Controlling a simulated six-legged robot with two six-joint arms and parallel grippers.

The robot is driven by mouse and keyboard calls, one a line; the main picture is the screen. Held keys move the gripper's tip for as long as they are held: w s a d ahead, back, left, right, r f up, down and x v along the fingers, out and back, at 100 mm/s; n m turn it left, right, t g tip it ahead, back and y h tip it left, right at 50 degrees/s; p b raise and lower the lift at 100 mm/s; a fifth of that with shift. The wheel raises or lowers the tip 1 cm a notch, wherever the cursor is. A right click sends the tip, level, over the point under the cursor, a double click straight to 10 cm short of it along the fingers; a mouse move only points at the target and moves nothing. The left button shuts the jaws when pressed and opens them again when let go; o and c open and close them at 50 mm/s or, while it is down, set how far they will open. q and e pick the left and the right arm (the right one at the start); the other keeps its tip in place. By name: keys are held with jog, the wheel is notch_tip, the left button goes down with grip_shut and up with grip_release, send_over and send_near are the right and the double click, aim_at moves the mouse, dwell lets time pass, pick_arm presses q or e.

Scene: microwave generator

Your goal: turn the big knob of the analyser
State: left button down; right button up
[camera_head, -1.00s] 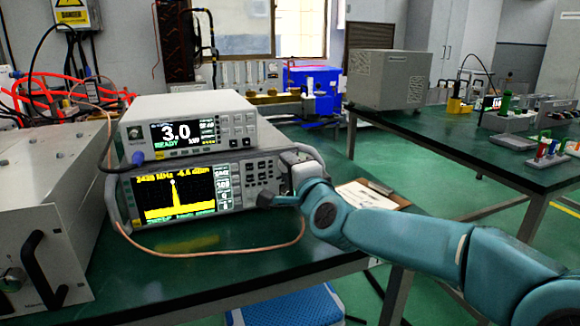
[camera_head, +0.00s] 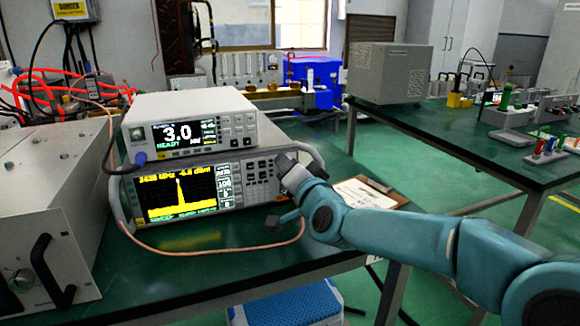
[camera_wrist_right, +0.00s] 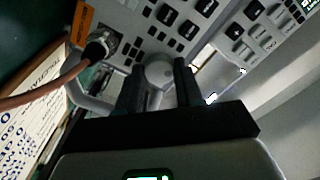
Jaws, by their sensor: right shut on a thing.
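The analyser (camera_head: 182,193) is the lower instrument on the green bench, with a yellow trace on its dark screen. Its big round grey knob (camera_wrist_right: 158,66) shows between the two black fingers in the right wrist view. My right gripper (camera_wrist_right: 159,76) is shut on the knob, with one finger on each side. In the head view my right gripper (camera_head: 284,163) is at the right end of the analyser's front and hides the knob. My left gripper is in neither view.
A meter reading 3.0 (camera_head: 185,132) sits on top of the analyser. A copper-coloured cable (camera_head: 250,249) loops along the bench front and plugs into a connector (camera_wrist_right: 98,48) near the knob. A grey box (camera_head: 45,215) with black handles stands left. A paper clipboard (camera_head: 362,192) lies right.

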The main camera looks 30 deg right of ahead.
dwell(0.4)
jog(key=o, duration=0.8)
jog(key=shift+c, duration=0.2)
jog(key=p+v, duration=0.2)
jog(key=v, duration=1.4)
jog(key=shift+s+a, duration=0.15)
